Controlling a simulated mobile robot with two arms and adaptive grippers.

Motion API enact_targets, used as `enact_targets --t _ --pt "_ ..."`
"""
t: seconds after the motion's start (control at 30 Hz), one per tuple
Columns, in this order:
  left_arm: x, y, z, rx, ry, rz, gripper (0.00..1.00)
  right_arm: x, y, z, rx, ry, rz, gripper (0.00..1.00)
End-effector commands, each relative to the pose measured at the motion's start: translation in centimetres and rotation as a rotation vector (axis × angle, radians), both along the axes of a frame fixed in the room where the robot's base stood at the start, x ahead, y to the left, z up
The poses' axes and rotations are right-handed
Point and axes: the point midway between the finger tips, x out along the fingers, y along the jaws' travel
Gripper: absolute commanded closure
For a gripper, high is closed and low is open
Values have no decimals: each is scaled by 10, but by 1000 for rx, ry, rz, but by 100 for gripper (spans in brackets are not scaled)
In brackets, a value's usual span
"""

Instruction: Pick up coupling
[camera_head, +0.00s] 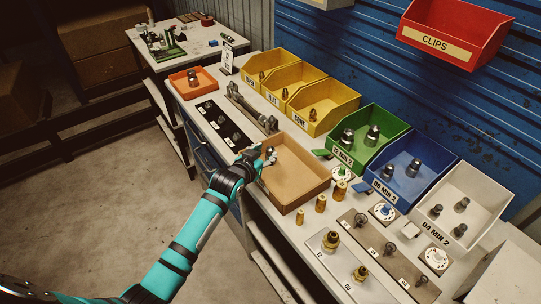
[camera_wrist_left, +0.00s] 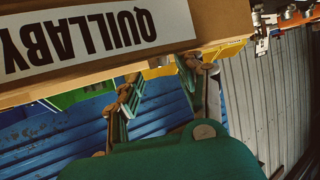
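My left gripper (camera_head: 264,157) is at the left rim of the cardboard tray (camera_head: 300,186). In the left wrist view its two fingers (camera_wrist_left: 163,85) stand apart, with nothing visible between them; the tray's labelled side is close by. Metal fittings that may be couplings sit in the green bin (camera_head: 368,135), the blue bin (camera_head: 408,166) and the white bin (camera_head: 461,188). Brass fittings stand in the yellow bins (camera_head: 322,106) and on the bench right of the tray. Which piece is the coupling I cannot tell. My right gripper is not in view.
A black strip (camera_head: 222,124) with fittings and a grey metal fixture (camera_head: 250,108) lie left of the tray. An orange tray (camera_head: 193,82) is at the bench's far end. A red CLIPS bin (camera_head: 455,30) hangs on the blue wall. The tray's visible floor looks bare.

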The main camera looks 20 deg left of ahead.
Motion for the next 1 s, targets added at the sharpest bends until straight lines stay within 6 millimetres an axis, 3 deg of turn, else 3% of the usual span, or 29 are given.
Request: enact_targets --t 0.4,0.7,1.0 --pt "43 -6 -17 1 0 0 62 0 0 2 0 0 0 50" --pt "47 -7 -20 1 0 0 62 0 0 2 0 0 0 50" --pt "47 -6 -20 1 0 0 98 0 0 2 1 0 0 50"
